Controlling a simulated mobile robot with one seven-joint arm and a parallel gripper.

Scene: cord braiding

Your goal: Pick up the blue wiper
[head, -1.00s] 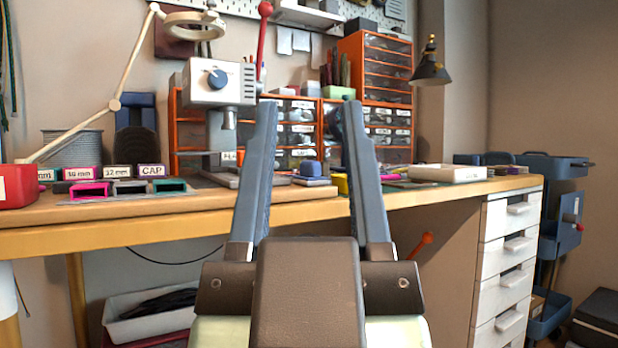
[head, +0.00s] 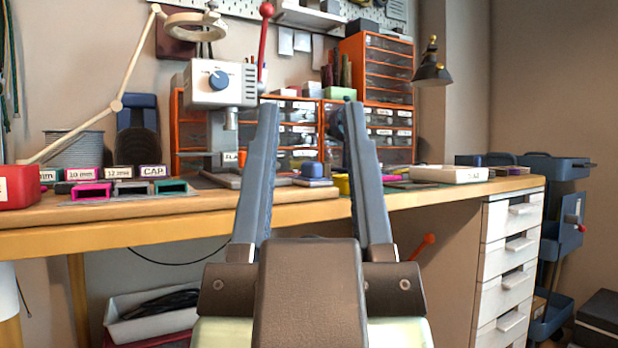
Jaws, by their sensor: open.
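A small blue block (head: 312,169), which may be the blue wiper, sits on a pale flat pad on the workbench. It shows between my gripper's two fingers, beyond them; its full shape is too small to tell. My gripper (head: 310,106) is open and empty, its fingers wide apart and pointing towards the bench's back. Nothing touches the fingers that I can see.
The wooden workbench (head: 150,233) spans the view. A press (head: 218,85) stands left of the block, orange drawer cabinets (head: 375,85) behind. A yellow item (head: 341,184) is close on its right. A white box (head: 448,173) lies farther right.

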